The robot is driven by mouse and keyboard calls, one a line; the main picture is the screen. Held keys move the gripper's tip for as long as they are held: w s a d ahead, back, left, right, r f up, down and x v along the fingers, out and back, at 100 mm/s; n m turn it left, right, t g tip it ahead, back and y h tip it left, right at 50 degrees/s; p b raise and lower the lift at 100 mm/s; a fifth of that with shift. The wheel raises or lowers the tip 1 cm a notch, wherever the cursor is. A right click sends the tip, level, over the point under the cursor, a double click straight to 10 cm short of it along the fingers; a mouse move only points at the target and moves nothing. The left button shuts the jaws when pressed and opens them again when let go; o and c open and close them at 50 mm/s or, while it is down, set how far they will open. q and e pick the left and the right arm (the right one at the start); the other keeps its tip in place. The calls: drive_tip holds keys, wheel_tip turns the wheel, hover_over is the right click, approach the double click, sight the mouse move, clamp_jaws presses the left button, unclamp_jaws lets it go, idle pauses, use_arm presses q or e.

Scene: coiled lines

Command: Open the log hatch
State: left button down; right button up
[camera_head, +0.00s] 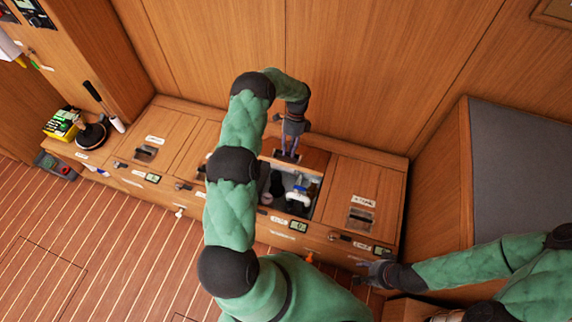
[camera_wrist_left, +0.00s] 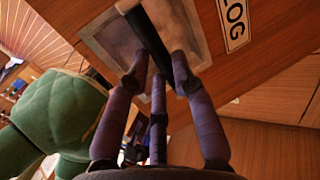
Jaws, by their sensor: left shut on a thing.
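The log hatch lid (camera_head: 314,159) is wooden and stands raised at the back of its opening in the long bench. Below it the open compartment (camera_head: 290,190) shows dark and white fittings, one with a blue part. My left gripper (camera_head: 288,156) is at the raised lid. In the left wrist view its fingers (camera_wrist_left: 158,80) are shut on the black bar handle (camera_wrist_left: 148,35), set in a metal recess beside a label reading LOG (camera_wrist_left: 233,20). My right gripper (camera_head: 362,273) is low at the right, near the bench front; its fingers are too small to read.
Closed hatches with recessed handles lie on both sides, one at the right (camera_head: 362,200) and one at the left (camera_head: 150,140). A black round-based tool (camera_head: 92,135) and a yellow-green box (camera_head: 63,124) sit at the bench's left end. A grey cushion (camera_head: 520,170) is at the right.

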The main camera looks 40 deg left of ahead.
use_arm(q)
drive_tip(key=w, duration=0.1)
drive_tip(key=w+r, duration=0.1)
drive_tip(key=w+a, duration=0.1)
drive_tip(key=shift+w+r+b, duration=0.1)
drive_tip(key=shift+r+b, duration=0.05)
drive_tip(key=shift+b, duration=0.15)
drive_tip(key=c, duration=1.6)
unclamp_jaws()
drive_tip(key=shift+w+f, duration=0.15)
drive_tip(key=shift+f, duration=0.1)
drive_tip(key=o, duration=0.5)
drive_tip(key=shift+w+a, duration=0.1)
drive_tip(key=shift+o, duration=0.2)
drive_tip(key=shift+s+r, duration=0.1)
drive_tip(key=shift+s, duration=0.1)
